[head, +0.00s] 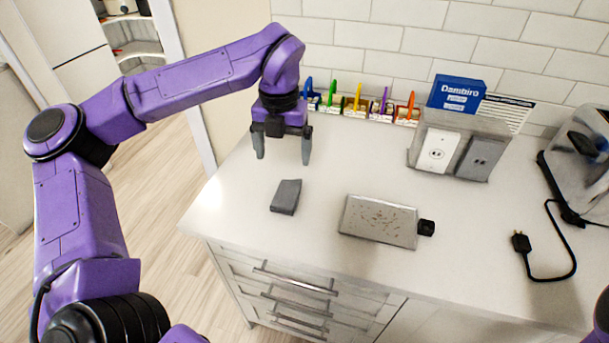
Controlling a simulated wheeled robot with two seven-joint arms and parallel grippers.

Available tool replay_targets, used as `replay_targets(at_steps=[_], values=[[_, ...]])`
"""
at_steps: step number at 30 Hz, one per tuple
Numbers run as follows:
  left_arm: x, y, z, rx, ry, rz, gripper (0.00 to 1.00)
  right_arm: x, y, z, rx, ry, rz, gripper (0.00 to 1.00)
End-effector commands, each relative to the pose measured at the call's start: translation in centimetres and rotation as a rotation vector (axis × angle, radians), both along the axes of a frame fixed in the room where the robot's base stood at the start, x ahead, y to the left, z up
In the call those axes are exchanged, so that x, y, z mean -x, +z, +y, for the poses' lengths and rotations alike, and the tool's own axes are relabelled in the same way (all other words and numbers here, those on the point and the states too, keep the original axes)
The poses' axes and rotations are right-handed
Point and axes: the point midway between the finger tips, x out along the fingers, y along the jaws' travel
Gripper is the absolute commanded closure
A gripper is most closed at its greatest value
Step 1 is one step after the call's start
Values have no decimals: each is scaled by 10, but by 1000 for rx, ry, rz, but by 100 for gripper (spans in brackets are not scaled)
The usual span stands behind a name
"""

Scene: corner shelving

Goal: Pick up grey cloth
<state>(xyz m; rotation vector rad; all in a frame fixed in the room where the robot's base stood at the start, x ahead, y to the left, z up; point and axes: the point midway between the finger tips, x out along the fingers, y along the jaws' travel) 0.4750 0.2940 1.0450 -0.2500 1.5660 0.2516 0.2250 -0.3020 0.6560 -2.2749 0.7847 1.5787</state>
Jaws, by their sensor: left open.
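The grey cloth (286,197) is a small, dark grey, folded rectangle lying flat on the white counter (240,205), near its left end. My left gripper (281,157) points down above the counter, beyond the cloth in the picture. Its two fingers are spread wide with nothing between them, and it is apart from the cloth. Only a purple piece of my right arm shows at the lower right edge; its gripper is out of the picture.
A speckled metal tray (380,220) with a black knob lies right of the cloth. Colourful clips (358,103), a blue box (457,93) and an outlet block (460,146) stand along the tiled wall. A plug and cord (545,262) and a toaster-like appliance (583,160) are at right.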

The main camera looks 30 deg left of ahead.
Motion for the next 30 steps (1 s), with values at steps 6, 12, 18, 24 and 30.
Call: replay_targets(at_steps=[6,12,18,24,30], values=[[0,-32,-3,1,-7,6,8,1,3,0,0,0,2,57],[-1,-57,-4,0,-6,3,8,1,6,0,0,0,2,57],[-3,-92,-10,1,-5,5,8,0,16,0,0,0,1,57],[-3,-106,-9,0,-2,0,8,0,16,0,0,0,1,57],[-3,-105,-8,0,-2,-1,31,0,16,0,0,0,1,57]])
